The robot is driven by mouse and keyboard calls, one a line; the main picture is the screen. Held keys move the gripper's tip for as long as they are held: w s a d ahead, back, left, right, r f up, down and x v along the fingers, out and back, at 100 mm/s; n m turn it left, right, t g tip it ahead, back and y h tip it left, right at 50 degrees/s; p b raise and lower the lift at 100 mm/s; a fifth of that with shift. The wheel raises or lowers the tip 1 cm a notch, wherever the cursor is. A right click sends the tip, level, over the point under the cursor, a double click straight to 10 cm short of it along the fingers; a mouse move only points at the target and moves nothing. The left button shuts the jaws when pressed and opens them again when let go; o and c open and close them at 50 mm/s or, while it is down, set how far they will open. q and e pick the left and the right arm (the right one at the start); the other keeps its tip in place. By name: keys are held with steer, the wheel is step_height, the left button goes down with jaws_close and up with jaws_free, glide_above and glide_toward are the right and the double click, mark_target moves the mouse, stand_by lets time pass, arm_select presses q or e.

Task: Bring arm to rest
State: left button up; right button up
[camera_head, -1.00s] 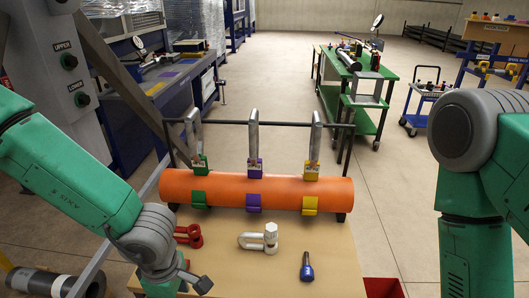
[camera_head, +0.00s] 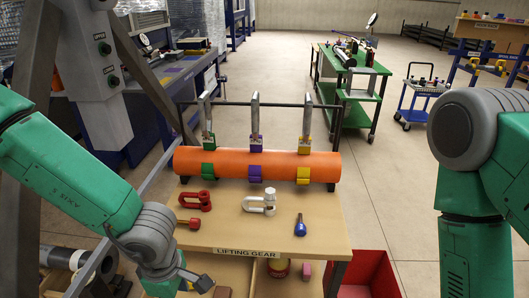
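My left arm (camera_head: 75,170) comes in from the left, bent down toward the bottom of the head view. At its end, a dark piece of my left gripper (camera_head: 196,284) shows low in front of the table; its fingers cannot be made out. My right arm (camera_head: 463,215) hangs down at the right edge, and its gripper is out of view. The wooden table (camera_head: 305,235), labelled "LIFTING GEAR", bears an orange pipe (camera_head: 225,162) with green, purple and yellow clamps. Red shackle parts (camera_head: 195,201), a grey shackle (camera_head: 260,203) and a blue pin (camera_head: 300,226) lie in front of the pipe.
A red bin (camera_head: 368,275) stands on the floor right of the table. A green workbench (camera_head: 348,100) and a blue cart (camera_head: 418,103) stand farther back. A grey control box (camera_head: 93,70) and frame are at left. Floor between the table and my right arm is clear.

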arm_select(q)
steer(key=s+a+f+m+t+y, duration=0.1)
steer(key=s+a+f+m+y, duration=0.1)
steer(key=s+a+f+m, duration=0.6)
steer(key=s+a+f+m+g+h, duration=0.1)
steer(key=s+a+f+m, duration=0.1)
steer(key=s+m, duration=0.3)
steer(key=s+a+f+m+h, duration=0.1)
steer(key=s+a+f+m, duration=0.1)
steer(key=s+m, duration=0.35)
step_height(320, 180, down, 8)
steer(key=w+d+b, duration=0.1)
steer(key=b, duration=0.9)
steer(key=shift+w+d+f+n+t, duration=0.15)
steer(key=shift+d+f+n+t, duration=0.15)
steer(key=shift+d+n, duration=0.15)
arm_select(e)
step_height(320, 180, down, 10)
steer(key=shift+s, duration=0.15)
arm_select(q)
steer(key=shift+r, duration=0.1)
steer(key=shift+w+a, duration=0.1)
